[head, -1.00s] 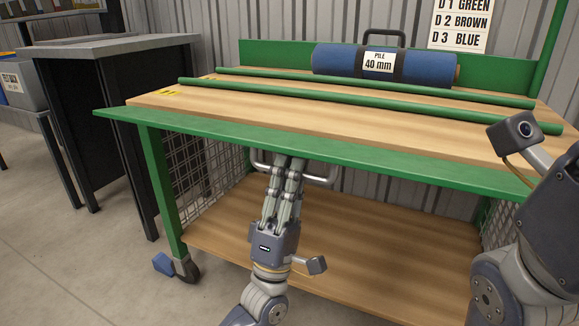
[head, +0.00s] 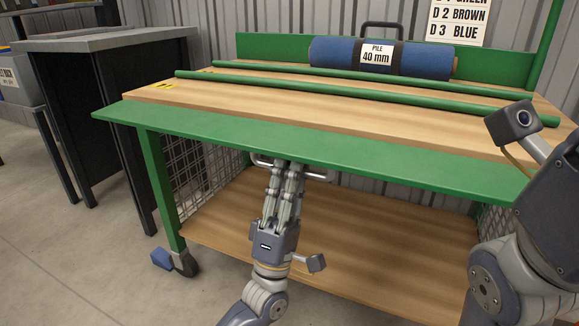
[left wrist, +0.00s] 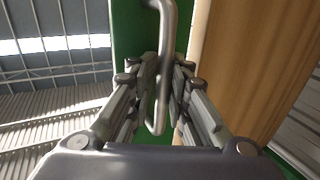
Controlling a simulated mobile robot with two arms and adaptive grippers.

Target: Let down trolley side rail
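The trolley's green side rail (head: 330,153) is a long flat panel along the front edge of the wooden top. It sticks out toward me. A metal bar handle (head: 316,175) shows under its near edge. My left gripper (head: 290,166) reaches up from below to this handle; its fingertips are partly hidden under the rail. In the left wrist view the handle (left wrist: 166,35) runs between the fingers of my left gripper (left wrist: 165,75), which are closed around it. My right arm stands at the right edge of the head view; its gripper is outside the picture.
Two green bars (head: 370,97) lie along the wooden top (head: 225,98). A blue roll labelled "PILE 40 mm" (head: 425,60) lies behind them. A wooden lower shelf (head: 370,230) and mesh ends sit below. A dark bench (head: 95,110) stands left; the floor in front is clear.

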